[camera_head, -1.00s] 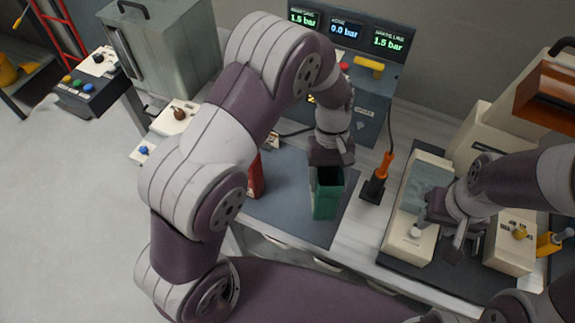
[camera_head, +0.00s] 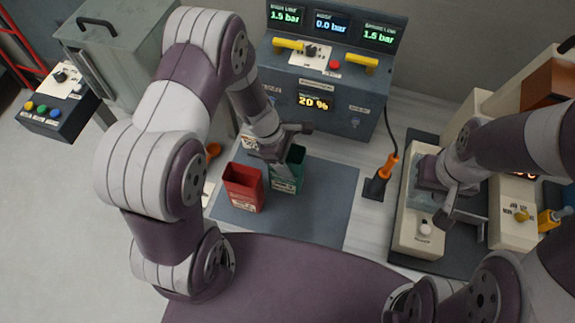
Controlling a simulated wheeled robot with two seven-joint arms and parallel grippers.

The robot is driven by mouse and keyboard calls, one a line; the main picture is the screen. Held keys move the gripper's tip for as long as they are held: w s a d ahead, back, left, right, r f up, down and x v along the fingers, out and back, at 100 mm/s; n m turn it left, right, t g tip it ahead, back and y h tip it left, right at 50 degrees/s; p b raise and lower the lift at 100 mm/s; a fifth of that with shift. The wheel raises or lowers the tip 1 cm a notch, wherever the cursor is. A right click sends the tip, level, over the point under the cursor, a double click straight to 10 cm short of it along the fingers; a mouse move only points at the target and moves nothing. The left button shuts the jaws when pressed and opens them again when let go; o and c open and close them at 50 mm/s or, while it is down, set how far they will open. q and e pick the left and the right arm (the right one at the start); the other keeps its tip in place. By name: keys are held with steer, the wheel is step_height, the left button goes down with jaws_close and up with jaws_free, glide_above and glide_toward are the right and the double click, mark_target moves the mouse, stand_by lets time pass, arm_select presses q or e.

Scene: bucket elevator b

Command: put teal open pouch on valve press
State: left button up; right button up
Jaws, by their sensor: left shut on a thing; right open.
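The teal open pouch (camera_head: 287,180) is upright over the blue-grey mat, just right of the red pouch. My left gripper (camera_head: 279,153) is shut on its upper rim and hides part of its opening. I cannot tell whether its base touches the mat. My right gripper (camera_head: 443,203) is open over a beige machine (camera_head: 417,238) at the right, which may be the valve press; no readable label confirms it. The gripper and arm cover part of that machine's grey upper plate.
The red open pouch (camera_head: 243,188) stands close to the teal one. An orange-handled tool (camera_head: 383,176) sits in a dark holder between mat (camera_head: 325,213) and beige machine. A control panel (camera_head: 331,98) with yellow handles stands behind. The mat's right part is clear.

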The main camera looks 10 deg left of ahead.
arm_select(q)
steer(key=f, duration=0.4)
steer(key=shift+s+d+f, duration=0.1)
steer(key=shift+s+f, duration=0.05)
steer(key=shift+s, duration=0.1)
steer(key=o, duration=0.8)
steer(key=shift+c, duration=0.2)
steer(key=shift+o, duration=0.3)
steer(key=shift+s+d, duration=0.15)
steer(key=shift+d, duration=0.1)
arm_select(e)
steer(key=shift+s+d+r, duration=0.3)
steer(key=shift+s+d, duration=0.15)
steer(key=shift+d, duration=0.15)
